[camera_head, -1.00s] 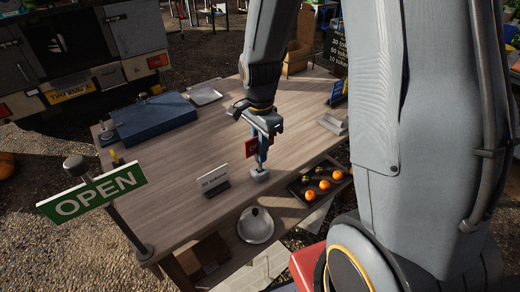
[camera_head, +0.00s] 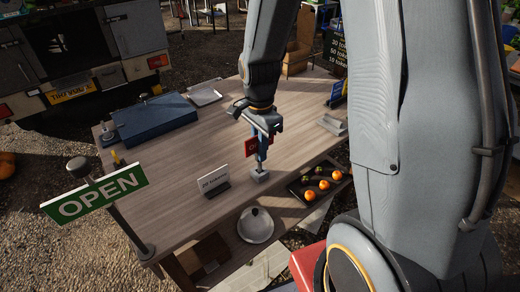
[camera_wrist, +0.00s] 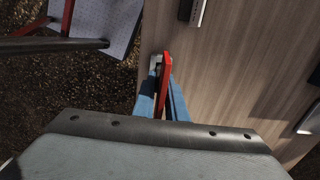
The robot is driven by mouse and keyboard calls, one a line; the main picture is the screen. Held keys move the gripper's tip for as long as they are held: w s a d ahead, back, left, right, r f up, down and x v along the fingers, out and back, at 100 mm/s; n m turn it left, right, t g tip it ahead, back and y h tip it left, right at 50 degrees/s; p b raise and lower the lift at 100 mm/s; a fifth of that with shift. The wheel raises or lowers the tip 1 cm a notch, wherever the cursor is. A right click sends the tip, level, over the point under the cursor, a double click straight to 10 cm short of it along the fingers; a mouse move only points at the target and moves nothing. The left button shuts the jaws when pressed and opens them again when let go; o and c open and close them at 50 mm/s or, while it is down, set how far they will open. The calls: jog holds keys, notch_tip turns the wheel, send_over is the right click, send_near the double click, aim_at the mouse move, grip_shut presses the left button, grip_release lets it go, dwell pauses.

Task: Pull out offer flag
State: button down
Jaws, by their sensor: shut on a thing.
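The offer flag (camera_head: 250,146) is a small red sign above a grey block base (camera_head: 259,175) on the wooden table. It stands near the front edge, between the white price card and the fruit tray. My gripper (camera_head: 262,150) points down over the base and is shut on the flag. In the wrist view the red flag (camera_wrist: 167,75) shows edge-on between the blue fingers of my gripper (camera_wrist: 165,85). The base is partly visible beyond the fingertips. I cannot tell whether the flag's lower end is still in the base.
A white price card (camera_head: 214,180) stands left of the flag. A dark tray (camera_head: 298,190) with several fruits lies right of it. A round metal scale pan (camera_head: 255,226) is in front. A green OPEN sign (camera_head: 95,195) stands at the left corner. The middle of the table (camera_head: 205,140) is clear.

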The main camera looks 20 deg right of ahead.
jog(key=shift+r+p, duration=0.35)
jog(key=shift+r, duration=0.05)
jog(key=shift+r+p, duration=4.45)
jog(key=shift+r, duration=0.9)
